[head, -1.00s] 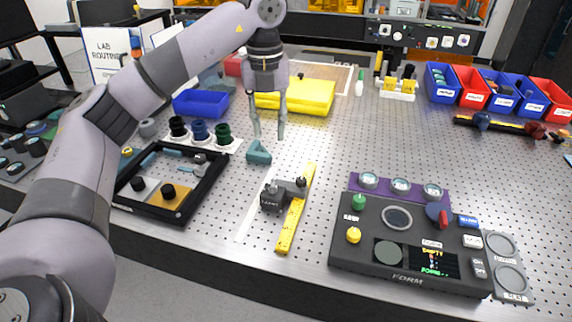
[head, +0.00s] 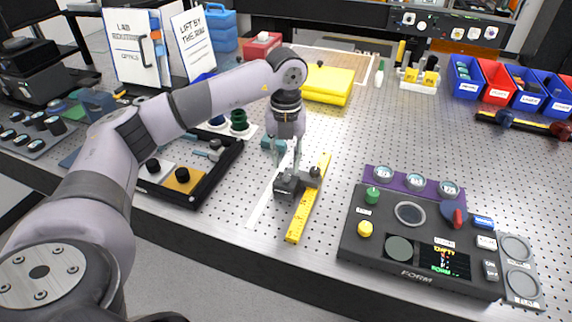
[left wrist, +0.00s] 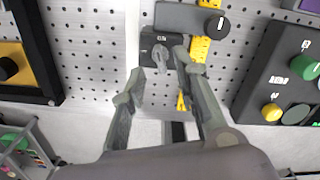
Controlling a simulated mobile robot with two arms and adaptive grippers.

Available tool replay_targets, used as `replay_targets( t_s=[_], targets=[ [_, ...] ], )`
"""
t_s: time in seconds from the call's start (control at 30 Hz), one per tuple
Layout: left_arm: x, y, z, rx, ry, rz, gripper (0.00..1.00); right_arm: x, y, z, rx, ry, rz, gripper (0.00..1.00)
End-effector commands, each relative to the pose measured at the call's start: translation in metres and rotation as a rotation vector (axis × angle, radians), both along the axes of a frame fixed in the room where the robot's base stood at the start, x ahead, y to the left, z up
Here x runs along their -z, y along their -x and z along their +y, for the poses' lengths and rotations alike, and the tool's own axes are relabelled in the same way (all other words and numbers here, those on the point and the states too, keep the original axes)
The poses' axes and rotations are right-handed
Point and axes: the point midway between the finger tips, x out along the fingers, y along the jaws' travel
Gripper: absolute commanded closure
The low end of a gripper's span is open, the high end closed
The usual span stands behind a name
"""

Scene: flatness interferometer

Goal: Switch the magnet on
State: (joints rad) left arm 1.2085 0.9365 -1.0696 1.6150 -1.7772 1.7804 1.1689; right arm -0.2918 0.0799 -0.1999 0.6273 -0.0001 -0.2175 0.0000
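The magnet is a small dark block (head: 285,190) on the perforated table, beside a yellow ruler (head: 297,226). In the left wrist view the block (left wrist: 150,41) carries a grey turn knob (left wrist: 158,58) on its face. A grey bar with a round black knob (left wrist: 214,25) extends from it across the ruler. My left gripper (head: 289,170) points down at the block. In the left wrist view its fingers (left wrist: 158,70) are apart, one on each side of the grey knob; I cannot tell whether they touch it. My right gripper is not in view.
A black tray (head: 236,158) with several parts lies to the left. A dark control console (head: 350,232) with knobs and a screen stands to the right. The table's front edge is close.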

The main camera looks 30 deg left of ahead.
Motion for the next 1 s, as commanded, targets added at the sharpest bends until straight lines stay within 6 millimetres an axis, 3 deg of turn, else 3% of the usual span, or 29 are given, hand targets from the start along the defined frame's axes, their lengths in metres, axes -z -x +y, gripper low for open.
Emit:
replay_targets(
  t_s=[0.23, 0.57, 1.0],
  targets=[
    [0.028, 0.0, 0.0, 0.0, 0.0, 0.001, 0.72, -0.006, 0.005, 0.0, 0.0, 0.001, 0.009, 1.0],
    [0.033, 0.0, 0.0, 0.001, -0.001, -0.001, 0.72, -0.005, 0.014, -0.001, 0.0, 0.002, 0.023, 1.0],
    [0.033, 0.0, 0.0, 0.001, -0.001, -0.001, 1.0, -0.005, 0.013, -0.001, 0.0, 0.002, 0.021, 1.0]
  ],
)
